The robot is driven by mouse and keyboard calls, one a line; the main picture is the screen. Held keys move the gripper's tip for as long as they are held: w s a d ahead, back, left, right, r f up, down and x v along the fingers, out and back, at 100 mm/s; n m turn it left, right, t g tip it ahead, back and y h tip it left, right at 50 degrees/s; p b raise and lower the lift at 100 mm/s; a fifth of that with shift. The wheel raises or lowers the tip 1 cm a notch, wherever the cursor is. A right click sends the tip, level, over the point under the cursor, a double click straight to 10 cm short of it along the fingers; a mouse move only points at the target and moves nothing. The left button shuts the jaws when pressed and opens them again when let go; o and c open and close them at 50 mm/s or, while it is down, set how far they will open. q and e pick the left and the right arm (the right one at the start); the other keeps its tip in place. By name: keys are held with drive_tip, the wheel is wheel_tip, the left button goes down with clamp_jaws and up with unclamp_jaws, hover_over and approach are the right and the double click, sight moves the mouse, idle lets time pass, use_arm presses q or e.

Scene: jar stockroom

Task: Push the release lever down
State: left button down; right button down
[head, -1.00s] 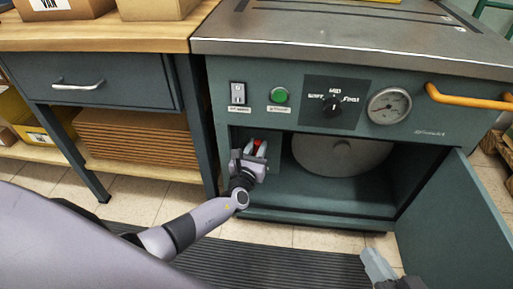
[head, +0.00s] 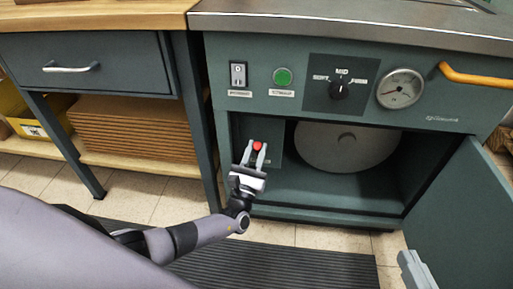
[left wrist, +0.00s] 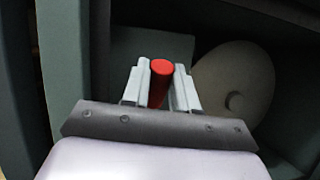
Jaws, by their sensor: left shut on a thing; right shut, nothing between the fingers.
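The release lever shows as a red knob (head: 257,146) inside the open lower bay of the green machine, at the bay's left side. In the left wrist view the red knob (left wrist: 161,69) stands between the two pale fingers, and its lower part is hidden. My left gripper (head: 254,152) is shut on this knob, with a finger on each side. The rest of the lever is hidden behind the gripper. My right gripper (head: 409,262) shows only in part at the lower right, shut and empty, away from the lever.
A pale round drum (head: 345,148) sits in the bay right of the lever. The open door (head: 465,215) stands at the right. A switch (head: 238,74), green button (head: 283,77), dial (head: 339,89) and gauge (head: 400,89) are above. A workbench (head: 100,22) stands left.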

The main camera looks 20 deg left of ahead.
use_arm(q)
drive_tip(key=shift+s+f+t, duration=0.3)
drive_tip(key=shift+f+t, duration=0.1)
drive_tip(key=c, duration=0.9)
unclamp_jaws()
drive_tip(key=shift+o, duration=0.2)
drive_tip(key=v, duration=0.7)
drive_tip(key=shift+p, duration=0.3)
